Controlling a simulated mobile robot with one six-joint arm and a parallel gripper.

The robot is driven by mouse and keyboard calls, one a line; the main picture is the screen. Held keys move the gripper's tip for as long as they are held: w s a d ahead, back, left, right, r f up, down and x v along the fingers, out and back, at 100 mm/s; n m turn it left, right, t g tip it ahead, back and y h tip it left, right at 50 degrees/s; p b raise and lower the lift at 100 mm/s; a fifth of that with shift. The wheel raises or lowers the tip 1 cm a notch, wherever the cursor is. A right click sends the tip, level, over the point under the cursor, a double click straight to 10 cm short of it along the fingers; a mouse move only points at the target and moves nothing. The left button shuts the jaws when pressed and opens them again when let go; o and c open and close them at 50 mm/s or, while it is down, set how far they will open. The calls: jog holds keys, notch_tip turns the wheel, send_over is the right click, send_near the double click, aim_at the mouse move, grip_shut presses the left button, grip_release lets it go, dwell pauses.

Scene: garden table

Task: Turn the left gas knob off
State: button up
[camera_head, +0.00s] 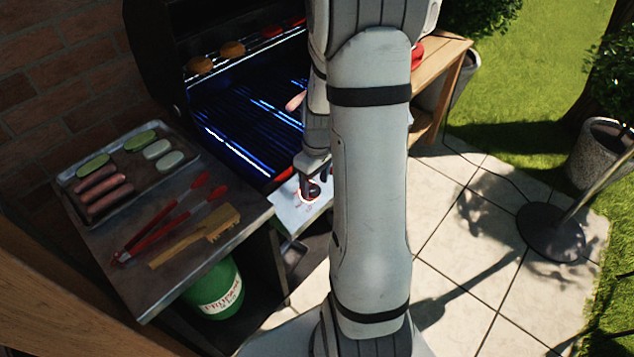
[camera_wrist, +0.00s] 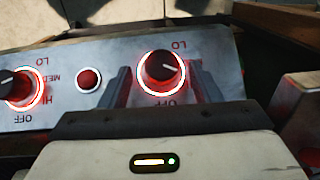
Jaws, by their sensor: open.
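The left gas knob (camera_wrist: 162,68) is black with a glowing red ring on the grill's grey control panel. Its white pointer line points right in the wrist view, with LO above and OFF below. In the head view the knob (camera_head: 311,190) shows at the left end of the panel (camera_head: 290,212), beneath my gripper (camera_head: 314,182). In the wrist view my gripper (camera_wrist: 164,88) is open, one finger on each side of the knob. I cannot tell whether the fingers touch it. The fingers partly hide the panel beside the knob.
Another lit knob (camera_wrist: 20,88) and a red button (camera_wrist: 88,80) are on the panel. A side shelf (camera_head: 190,235) holds a food tray (camera_head: 125,165), red tongs (camera_head: 170,220) and a brush (camera_head: 197,237). A green propane tank (camera_head: 217,290) stands below. My arm hides the panel's right part.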

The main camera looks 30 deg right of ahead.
jog(key=shift+a+f, duration=0.1)
jog(key=shift+f, duration=0.6)
jog(key=c, duration=0.9)
jog(key=shift+d, duration=0.35)
jog(key=shift+c, duration=0.3)
jog(key=shift+a, duration=0.3)
jog(key=shift+r, duration=0.1)
jog(key=shift+w, duration=0.1)
